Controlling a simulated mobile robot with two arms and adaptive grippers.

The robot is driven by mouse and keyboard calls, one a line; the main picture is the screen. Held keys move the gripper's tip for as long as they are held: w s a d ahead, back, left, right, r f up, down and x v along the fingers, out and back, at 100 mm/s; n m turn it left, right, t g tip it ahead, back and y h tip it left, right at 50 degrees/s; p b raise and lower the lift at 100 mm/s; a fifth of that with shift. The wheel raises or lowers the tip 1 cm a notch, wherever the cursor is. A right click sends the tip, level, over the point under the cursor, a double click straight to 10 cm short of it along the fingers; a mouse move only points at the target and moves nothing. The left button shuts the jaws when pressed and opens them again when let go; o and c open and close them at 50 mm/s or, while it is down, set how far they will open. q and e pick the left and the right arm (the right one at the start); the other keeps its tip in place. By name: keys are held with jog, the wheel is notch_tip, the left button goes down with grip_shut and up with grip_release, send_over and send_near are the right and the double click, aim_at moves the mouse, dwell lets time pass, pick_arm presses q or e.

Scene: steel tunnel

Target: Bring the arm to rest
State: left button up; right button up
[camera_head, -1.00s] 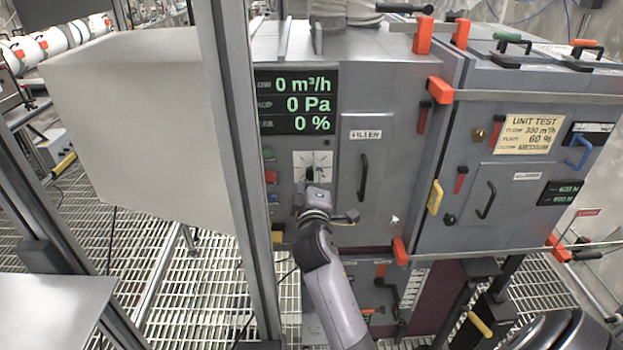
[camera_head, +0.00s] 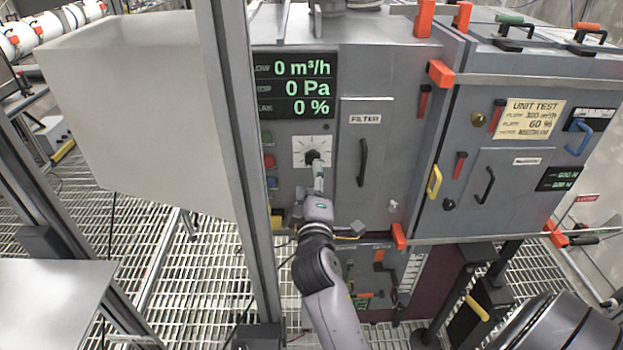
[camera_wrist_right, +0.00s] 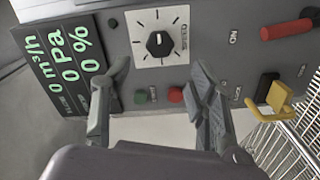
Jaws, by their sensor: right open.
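My right arm comes up from the bottom of the head view. Its gripper (camera_head: 318,182) is in front of the control panel, just below the black dial knob (camera_head: 311,157) on its white scale plate. In the right wrist view the gripper (camera_wrist_right: 161,78) is open, its two fingers spread with nothing between them. The knob (camera_wrist_right: 159,44) there lies beyond the fingertips, apart from them. My left gripper is not in view.
The display (camera_head: 294,87) reads 0 m³/h, 0 Pa and 0 %. Coloured buttons (camera_head: 270,160) sit left of the dial. A filter door with a black handle (camera_head: 362,162) is to the right. A metal post (camera_head: 237,150) stands close left of my arm.

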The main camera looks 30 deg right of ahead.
dwell(0.3)
jog(key=s+a+f+m+g+y, duration=0.2)
jog(key=s+f+g, duration=0.1)
jog(key=s+f, duration=0.3)
jog(key=s+a+f+m+g+y, duration=0.25)
jog(key=s+f, duration=0.25)
jog(key=f, duration=0.3)
jog(key=s+a+f+m+g+y, duration=0.1)
jog(key=s+a+f+g+y, duration=0.2)
jog(key=s, duration=0.5)
jog(key=s+a+f+m+g+y, duration=0.1)
jog(key=s+a+f+g+y, duration=0.15)
jog(key=s+a+f, duration=0.4)
jog(key=s+d+f+g, duration=0.1)
jog(key=s+f, duration=0.1)
jog(key=f, duration=1.1)
jog(key=s+d+f+g, duration=0.1)
jog(key=s+f, duration=0.1)
jog(key=f, duration=1)
jog(key=s+d+f+g, duration=0.1)
jog(key=s+d+f, duration=0.1)
jog(key=s+f, duration=1.3)
jog(key=shift+s+d+f+n+h, duration=0.2)
jog(key=shift+s+d+n+h, duration=0.2)
jog(key=shift+s, duration=0.25)
